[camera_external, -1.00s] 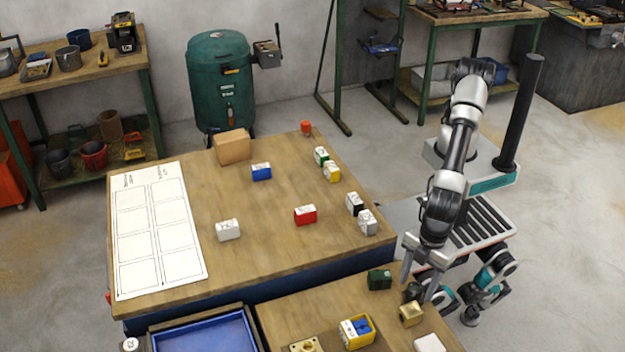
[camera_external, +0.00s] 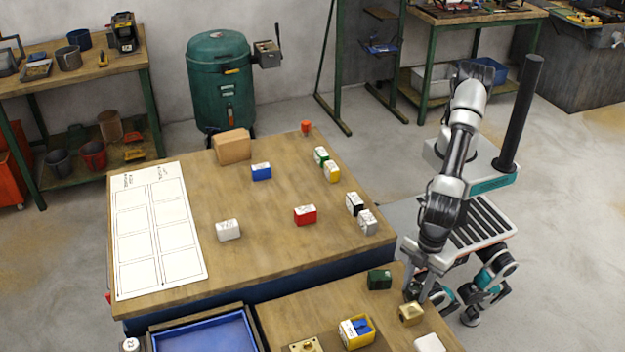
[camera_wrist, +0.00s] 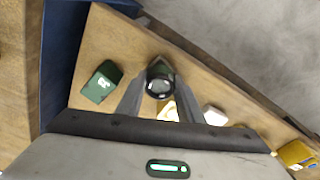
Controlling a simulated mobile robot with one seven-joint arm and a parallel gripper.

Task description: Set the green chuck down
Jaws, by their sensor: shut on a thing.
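My gripper (camera_wrist: 155,88) is shut on a small dark, rounded piece with a greenish edge, which I take for the green chuck (camera_wrist: 160,82). In the wrist view its shiny black end faces the camera. In the external view my gripper (camera_external: 418,294) is low over the right part of the near bench, and the fingers mostly hide the chuck. I cannot tell whether the chuck touches the bench top.
A dark green block (camera_external: 379,279) stands just left of my gripper. A brass block (camera_external: 411,314) stands close in front. A yellow box with blue inside (camera_external: 357,331) and a white block (camera_external: 430,343) are nearer. The bench (camera_external: 310,308) has bare wood left of the green block.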

